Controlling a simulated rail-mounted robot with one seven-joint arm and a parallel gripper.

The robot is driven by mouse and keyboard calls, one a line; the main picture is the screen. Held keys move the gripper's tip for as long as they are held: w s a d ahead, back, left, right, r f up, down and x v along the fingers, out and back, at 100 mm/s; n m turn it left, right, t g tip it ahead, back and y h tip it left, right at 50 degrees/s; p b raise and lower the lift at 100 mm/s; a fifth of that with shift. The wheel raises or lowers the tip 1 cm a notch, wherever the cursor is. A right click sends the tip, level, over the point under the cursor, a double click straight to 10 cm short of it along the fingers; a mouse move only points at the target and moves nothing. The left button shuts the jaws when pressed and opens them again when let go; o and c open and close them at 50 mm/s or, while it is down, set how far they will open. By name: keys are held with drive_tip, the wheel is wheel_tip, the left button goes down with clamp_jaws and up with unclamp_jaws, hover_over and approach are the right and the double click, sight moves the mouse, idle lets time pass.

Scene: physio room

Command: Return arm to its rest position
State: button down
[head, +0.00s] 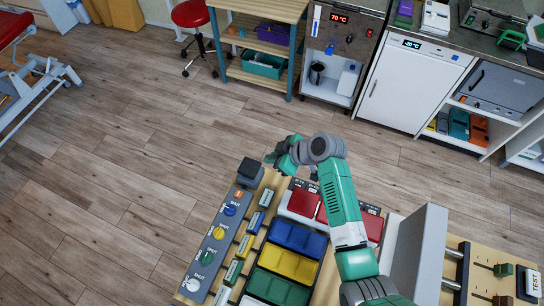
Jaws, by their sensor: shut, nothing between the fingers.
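My green and grey arm reaches up from the bottom right of the head view and bends left at a grey joint. My gripper (268,157) is at its end, small and dark, shut and empty. In the picture it is just above and right of a black block (250,172) at the far end of the workbench (268,179). I cannot tell its height over the block. The arm hides part of the bench behind it.
The bench carries a grey strip with coloured knobs (219,233), blue, yellow and green bins (289,264), red pads (303,202) and a tall grey panel (418,252) right of my arm. A red stool (190,13), shelf and cabinets stand beyond open wooden floor.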

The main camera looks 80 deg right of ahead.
idle(0.4)
drive_tip(key=w+a+r+n+t+h, duration=0.1)
drive_tip(key=w+a+r+t, duration=0.15)
drive_tip(key=w+r, duration=0.7)
drive_tip(key=w+a+r+n+t+h, duration=0.1)
drive_tip(key=w+a+r, duration=0.3)
drive_tip(key=w+r, duration=0.6)
drive_tip(key=w+a+r+t, duration=0.2)
drive_tip(key=w+a+r, duration=0.3)
drive_tip(key=a+r, duration=0.55)
drive_tip(key=w+a+r+n+t, duration=0.1)
drive_tip(key=a+r+t, duration=0.4)
drive_tip(key=a+r, duration=1.05)
drive_tip(key=s+a+r+t+y, duration=0.2)
drive_tip(key=s+a+r, duration=0.2)
drive_tip(key=a+r, duration=0.25)
drive_tip(key=s+a+r+t+y, duration=0.25)
drive_tip(key=a+r, duration=0.25)
drive_tip(key=r, duration=0.3)
wheel_tip(320, 180, up, 16)
drive_tip(key=s+a+t+p, duration=0.1)
drive_tip(key=s+a+p, duration=0.1)
drive_tip(key=p, duration=1.2)
drive_tip(key=shift+s+r+p, duration=0.15)
drive_tip(key=shift+s+p, duration=0.15)
